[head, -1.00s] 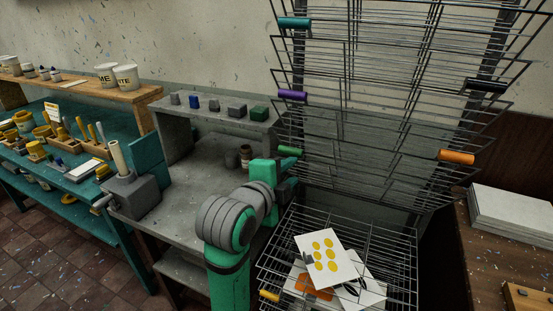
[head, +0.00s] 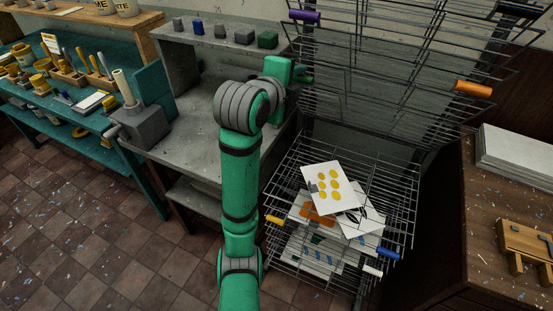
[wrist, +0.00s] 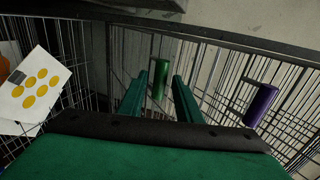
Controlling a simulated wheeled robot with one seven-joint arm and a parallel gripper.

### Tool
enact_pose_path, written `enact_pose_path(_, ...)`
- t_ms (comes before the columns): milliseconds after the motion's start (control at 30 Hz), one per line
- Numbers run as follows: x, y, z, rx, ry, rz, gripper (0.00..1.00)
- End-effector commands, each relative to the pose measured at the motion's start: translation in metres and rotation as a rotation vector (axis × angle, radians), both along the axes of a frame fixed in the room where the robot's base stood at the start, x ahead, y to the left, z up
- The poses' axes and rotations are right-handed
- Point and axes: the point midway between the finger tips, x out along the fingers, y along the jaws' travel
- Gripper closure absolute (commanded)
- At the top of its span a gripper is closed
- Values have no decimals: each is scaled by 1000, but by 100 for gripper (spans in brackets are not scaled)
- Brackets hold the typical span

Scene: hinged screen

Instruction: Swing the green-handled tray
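The green handle (wrist: 158,79) shows upright in the wrist view, between the two fingertips of my gripper (wrist: 160,76), with a gap on each side. My gripper is open and holds nothing. In the head view my gripper (head: 292,76) is at the left edge of the raised wire trays, and the green handle (head: 307,79) is mostly hidden behind it. The green-handled tray (head: 365,125) appears to be among the raised, tilted trays; its outline is hard to separate from those above.
A purple handle (wrist: 261,105) is close to the right. Lower trays (head: 398,200) lie flat below, with a yellow-dotted sheet (head: 334,186) on top. A grey bench (head: 190,130) stands left, a wooden table (head: 485,225) right. An orange handle (head: 472,88) marks another raised tray.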

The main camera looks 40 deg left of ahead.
Motion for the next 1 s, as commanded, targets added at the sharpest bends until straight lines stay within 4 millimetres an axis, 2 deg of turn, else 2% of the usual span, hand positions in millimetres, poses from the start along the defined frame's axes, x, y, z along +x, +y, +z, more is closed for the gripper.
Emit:
enact_pose_path(67, 10, 2, -4, -2, 3, -1, 69)
enact_pose_path(200, 9, 2, -3, 0, 0, 0, 100)
enact_pose_path(433, 6, 1, -6, -1, 0, -1, 100)
enact_pose_path(1000, -28, -9, -48, -5, 6, -3, 100)
